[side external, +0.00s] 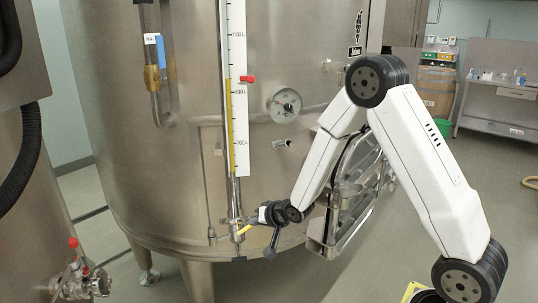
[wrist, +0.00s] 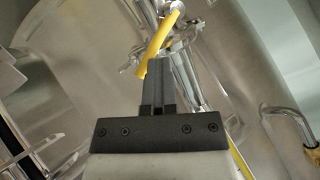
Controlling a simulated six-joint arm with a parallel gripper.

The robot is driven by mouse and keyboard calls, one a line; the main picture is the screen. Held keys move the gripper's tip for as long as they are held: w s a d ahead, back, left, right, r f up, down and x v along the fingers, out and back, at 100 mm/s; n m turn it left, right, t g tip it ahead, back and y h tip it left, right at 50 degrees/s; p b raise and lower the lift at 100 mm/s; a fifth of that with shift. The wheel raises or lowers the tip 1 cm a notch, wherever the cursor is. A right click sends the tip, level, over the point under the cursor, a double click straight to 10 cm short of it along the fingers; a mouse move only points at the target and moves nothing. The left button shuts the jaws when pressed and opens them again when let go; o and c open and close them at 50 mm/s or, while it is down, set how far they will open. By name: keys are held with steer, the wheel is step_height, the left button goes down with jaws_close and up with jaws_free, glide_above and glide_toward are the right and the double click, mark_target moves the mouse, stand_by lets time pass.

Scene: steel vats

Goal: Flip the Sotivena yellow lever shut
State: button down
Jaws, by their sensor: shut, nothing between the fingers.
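The yellow lever (side external: 244,230) is on the small valve at the foot of the tall gauge, low on the front of the large steel vat (side external: 190,190). In the wrist view the lever (wrist: 160,40) slants from upper right to lower left, its lower end just left of the dark fingertips.
The gauge (side external: 232,100), with a yellow column and red marker, rises above the valve. A dial (side external: 286,104) and a hatch frame (side external: 350,190) are on the vat to the right. Another valve with a red handle (side external: 73,242) is at lower left. Open floor lies at right.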

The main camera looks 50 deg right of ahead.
steer(key=shift+s+f+m+t, duration=0.4)
steer(key=shift+f+m+t, duration=0.15)
steer(key=shift+m, duration=0.45)
steer(key=shift+w+a, duration=0.1)
steer(key=shift+w+a, duration=0.35)
steer(key=shift+a, duration=0.15)
steer(key=s+a+r, duration=0.2)
steer(key=s+r, duration=0.6)
steer(key=r, duration=0.1)
steer(key=shift+s+r, duration=0.2)
stand_by(0.5)
